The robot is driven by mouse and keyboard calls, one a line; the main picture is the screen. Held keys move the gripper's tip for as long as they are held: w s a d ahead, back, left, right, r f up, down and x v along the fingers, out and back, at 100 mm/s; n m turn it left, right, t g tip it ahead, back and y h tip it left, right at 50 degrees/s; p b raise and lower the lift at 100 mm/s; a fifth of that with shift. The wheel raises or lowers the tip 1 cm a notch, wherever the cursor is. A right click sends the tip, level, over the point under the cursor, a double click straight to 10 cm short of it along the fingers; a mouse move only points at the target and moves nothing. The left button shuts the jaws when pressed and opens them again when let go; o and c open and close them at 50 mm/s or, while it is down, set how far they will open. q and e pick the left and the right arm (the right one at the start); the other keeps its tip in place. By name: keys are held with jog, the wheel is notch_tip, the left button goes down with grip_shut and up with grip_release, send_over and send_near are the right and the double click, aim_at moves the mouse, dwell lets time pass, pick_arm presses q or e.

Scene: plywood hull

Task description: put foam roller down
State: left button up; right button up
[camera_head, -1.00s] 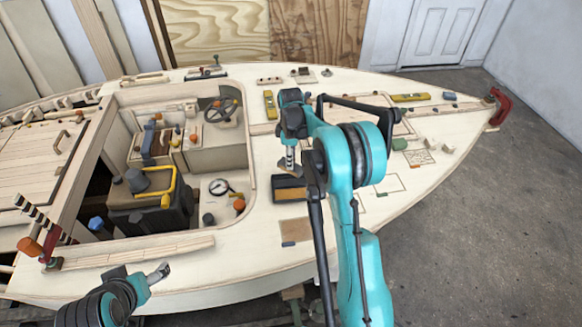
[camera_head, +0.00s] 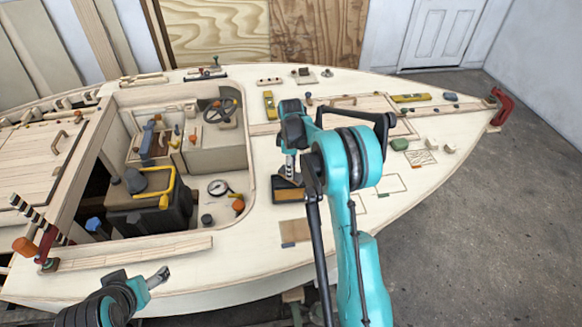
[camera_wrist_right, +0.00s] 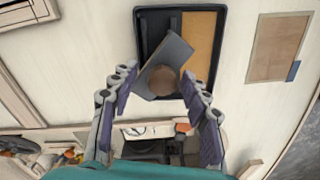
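In the right wrist view, a flat grey piece with a round brown end (camera_wrist_right: 177,52), apparently the foam roller, sits slanted over a black tray with an ochre half (camera_wrist_right: 200,35). The tray also shows on the deck in the head view (camera_head: 292,196). My right gripper (camera_wrist_right: 160,82) is open, its fingers on either side of the brown end with a gap on both sides. In the head view my right gripper (camera_head: 289,168) is low over the tray, and my arm hides part of it. My left gripper (camera_head: 158,277) is at lower left, away from the tray; its jaw opening is unclear.
A brown square (camera_head: 294,231) with a blue tab lies in front of the tray. The open cockpit with a black toolbox (camera_head: 150,212) is to the left. Yellow levels (camera_head: 270,104), a green block (camera_head: 400,144) and a red clamp (camera_head: 503,105) are on the deck.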

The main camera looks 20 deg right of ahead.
jog(key=shift+r, duration=0.1)
jog(key=shift+r+p, duration=0.35)
notch_tip(320, 180, up, 11)
jog(key=p, duration=0.3)
jog(key=s+a+r+m+t, duration=0.2)
jog(key=s+a+r+m, duration=0.15)
jog(key=s+r, duration=0.3)
jog(key=s+a+m+t, duration=0.2)
jog(key=s+a+m, duration=0.2)
jog(key=s, duration=0.7)
jog(key=s+a+m+t, duration=0.3)
jog(key=s+a, duration=0.2)
jog(key=s, duration=0.6)
jog(key=shift+a+m, duration=0.3)
jog(key=shift+m, duration=0.05)
jog(key=shift+s, duration=0.1)
